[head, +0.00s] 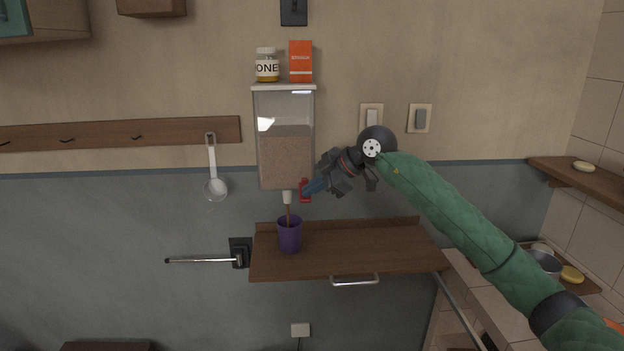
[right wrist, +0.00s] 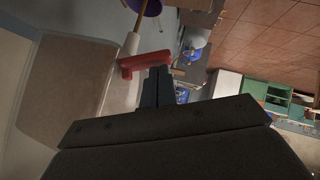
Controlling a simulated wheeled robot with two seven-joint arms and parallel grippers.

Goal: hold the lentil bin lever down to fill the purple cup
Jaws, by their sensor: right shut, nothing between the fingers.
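The clear lentil bin (head: 286,150) is on the wall, a bit over half full of brown lentils. Its red lever (head: 305,190) is at the lower right, beside the white spout (head: 288,197). A thin brown stream runs from the spout into the purple cup (head: 290,236), which stands upright on the wooden shelf (head: 365,262). My right gripper (head: 313,187) is shut and empty, its tips at the lever. In the right wrist view the fingertips (right wrist: 157,82) are against or very near the red lever (right wrist: 145,62); the purple cup (right wrist: 152,8) is partly cut off. My left gripper is not in view.
A honey jar (head: 267,66) and an orange box (head: 301,62) stand on top of the bin. A metal bar (head: 205,260) sticks out left of the shelf. The shelf right of the cup is clear.

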